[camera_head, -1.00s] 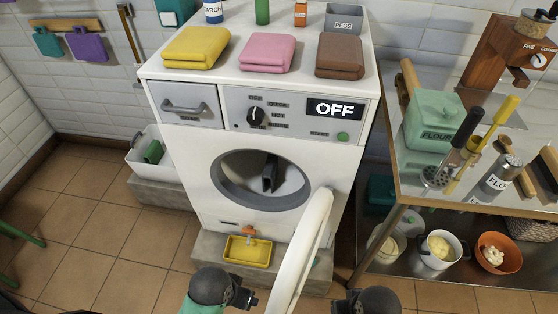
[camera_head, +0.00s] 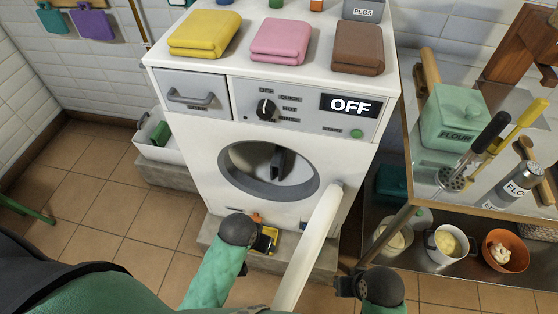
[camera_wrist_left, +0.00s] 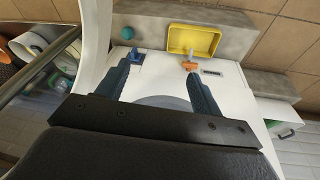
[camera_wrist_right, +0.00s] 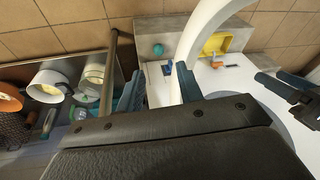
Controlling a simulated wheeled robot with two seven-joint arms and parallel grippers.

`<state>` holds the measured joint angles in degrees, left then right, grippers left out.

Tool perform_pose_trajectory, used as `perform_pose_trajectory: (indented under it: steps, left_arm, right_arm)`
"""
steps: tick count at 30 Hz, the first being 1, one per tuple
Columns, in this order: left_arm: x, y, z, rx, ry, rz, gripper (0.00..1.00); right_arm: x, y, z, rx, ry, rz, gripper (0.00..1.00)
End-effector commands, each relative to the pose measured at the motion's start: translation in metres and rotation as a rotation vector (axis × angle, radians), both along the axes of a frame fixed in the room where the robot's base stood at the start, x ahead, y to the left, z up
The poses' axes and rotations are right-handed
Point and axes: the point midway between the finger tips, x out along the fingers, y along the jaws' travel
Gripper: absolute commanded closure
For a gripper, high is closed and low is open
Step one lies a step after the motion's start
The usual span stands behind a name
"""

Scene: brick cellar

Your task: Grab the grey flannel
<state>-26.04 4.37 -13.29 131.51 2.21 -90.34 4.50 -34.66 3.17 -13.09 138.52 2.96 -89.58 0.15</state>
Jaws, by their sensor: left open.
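The washing machine (camera_head: 212,150) has its round door (camera_head: 318,225) swung open towards me, with OFF on the display. A dark grey piece (camera_head: 279,163) shows inside the drum opening (camera_head: 246,183); I cannot tell whether it is the grey flannel or a drum part. No other grey cloth shows. My left gripper (camera_head: 266,241) is in front of the machine's lower front, left of the door. In the left wrist view its fingers (camera_wrist_left: 160,88) are apart and empty. My right gripper (camera_head: 346,285) is low, right of the door; its fingers (camera_wrist_right: 158,90) are apart and appear empty.
Yellow (camera_head: 205,35), pink (camera_head: 286,42) and brown (camera_head: 358,48) folded cloths lie on the machine. A metal table (camera_head: 425,180) with a flour tin (camera_head: 452,120) stands right. A yellow tray (camera_wrist_left: 193,40) sits at the machine's foot.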

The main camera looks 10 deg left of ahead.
Motion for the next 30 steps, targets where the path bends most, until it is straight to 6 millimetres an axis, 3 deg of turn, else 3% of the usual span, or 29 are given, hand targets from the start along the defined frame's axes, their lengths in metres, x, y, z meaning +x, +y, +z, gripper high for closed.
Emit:
perform_pose_trajectory:
  steps: [10, 18, 24, 30]
  left_arm:
    - [0.122, 0.004, -0.040, 0.036, -0.065, 0.070, 0.34]
    - [0.223, 0.016, -0.052, 0.066, -0.120, 0.143, 0.34]
    - [0.264, 0.023, -0.051, 0.077, -0.143, 0.178, 0.34]
    - [0.283, 0.025, -0.050, 0.079, -0.149, 0.186, 0.34]
  right_arm:
    - [0.006, 0.016, -0.021, 0.036, -0.040, 0.014, 0.64]
    - [0.011, 0.029, -0.034, 0.068, -0.072, 0.024, 0.64]
    - [0.012, 0.035, -0.039, 0.080, -0.087, 0.027, 0.64]
    - [0.012, 0.035, -0.038, 0.080, -0.087, 0.027, 0.64]
